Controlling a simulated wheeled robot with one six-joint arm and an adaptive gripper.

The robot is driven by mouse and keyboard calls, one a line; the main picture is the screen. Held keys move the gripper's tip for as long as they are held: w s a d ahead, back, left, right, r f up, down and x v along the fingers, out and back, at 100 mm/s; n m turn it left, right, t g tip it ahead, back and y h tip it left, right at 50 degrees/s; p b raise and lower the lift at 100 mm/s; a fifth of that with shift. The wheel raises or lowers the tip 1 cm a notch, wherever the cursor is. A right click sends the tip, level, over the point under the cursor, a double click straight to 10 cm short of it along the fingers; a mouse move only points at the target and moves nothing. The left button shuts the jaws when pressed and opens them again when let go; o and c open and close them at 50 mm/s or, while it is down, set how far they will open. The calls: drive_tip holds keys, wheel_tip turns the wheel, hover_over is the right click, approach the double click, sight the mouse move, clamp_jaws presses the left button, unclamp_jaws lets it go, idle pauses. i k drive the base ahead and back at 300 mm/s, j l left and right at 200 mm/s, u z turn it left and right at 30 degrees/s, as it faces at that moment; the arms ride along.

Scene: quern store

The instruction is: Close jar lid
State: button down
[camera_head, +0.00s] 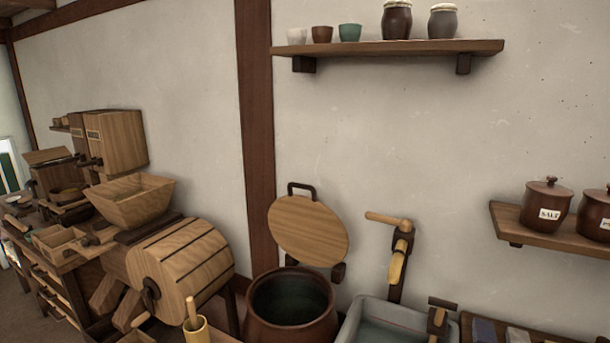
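A large brown jar (291,333) stands at the bottom centre, against the wall, and its lower part is cut off by the frame edge. Its mouth is open and the inside looks dark. A round wooden lid (308,231) with a dark bracket handle (301,189) stands tilted up behind the mouth. The lid leans back toward the wall, raised clear of the rim's front. A dark piece, perhaps a hinge, shows at the lid's lower right. My gripper is not in view.
A wooden drum machine (181,272) stands left of the jar, with a yellow cup (196,331) in front. A grey basin (357,326) and a wooden tap (398,262) are close on the right. A shelf (390,49) hangs above; a lower shelf (538,231) holds lidded pots.

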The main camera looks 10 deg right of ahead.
sight(306, 227)
drive_tip(key=i+j, duration=0.15)
drive_tip(key=j, duration=0.25)
drive_tip(key=i+j+z, duration=0.1)
drive_tip(key=j, duration=0.3)
drive_tip(key=i+j, duration=0.15)
drive_tip(key=j, duration=0.25)
drive_tip(key=i+j, duration=0.1)
drive_tip(key=j, duration=0.3)
drive_tip(key=i+j+z, duration=0.1)
drive_tip(key=j, duration=0.3)
drive_tip(key=i+j, duration=0.1)
drive_tip(key=j, duration=0.35)
drive_tip(key=z, duration=0.05)
